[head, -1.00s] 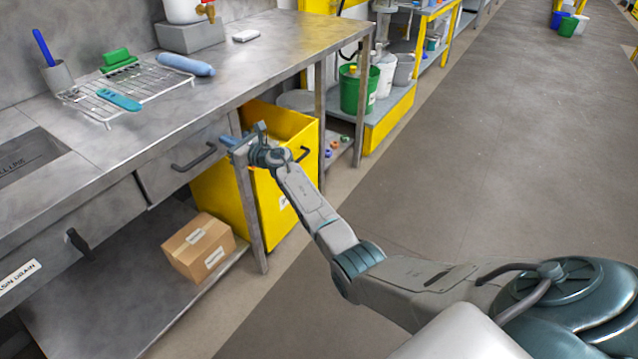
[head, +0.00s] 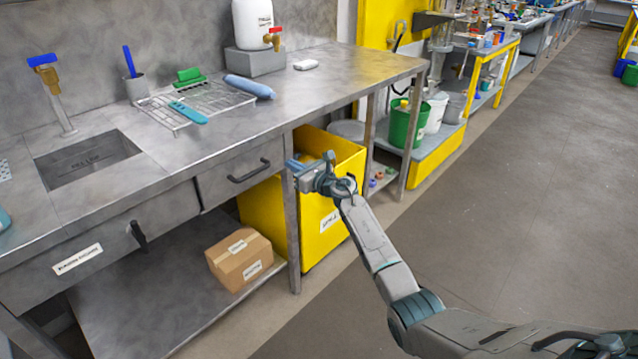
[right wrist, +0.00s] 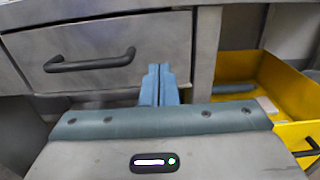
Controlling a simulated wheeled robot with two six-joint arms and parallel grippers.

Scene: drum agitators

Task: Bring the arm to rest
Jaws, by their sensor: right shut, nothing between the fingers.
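My right arm reaches in from the lower right of the head view. Its gripper (head: 296,166) is shut and empty, in front of the bench's leg, beside the drawer and the yellow bin. In the right wrist view the two blue fingers (right wrist: 159,84) stand together, pointing at the bench front, with nothing between them. The drawer handle (right wrist: 90,60) is to their left in that view. The drawer is shut. My left gripper is not in view.
The metal bench (head: 330,75) carries a sink, a wire rack (head: 215,97) and a white container (head: 252,22). The yellow bin (head: 325,238) stands under it, near the gripper. A cardboard box (head: 239,259) sits on the lower shelf. The floor (head: 500,190) to the right is clear.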

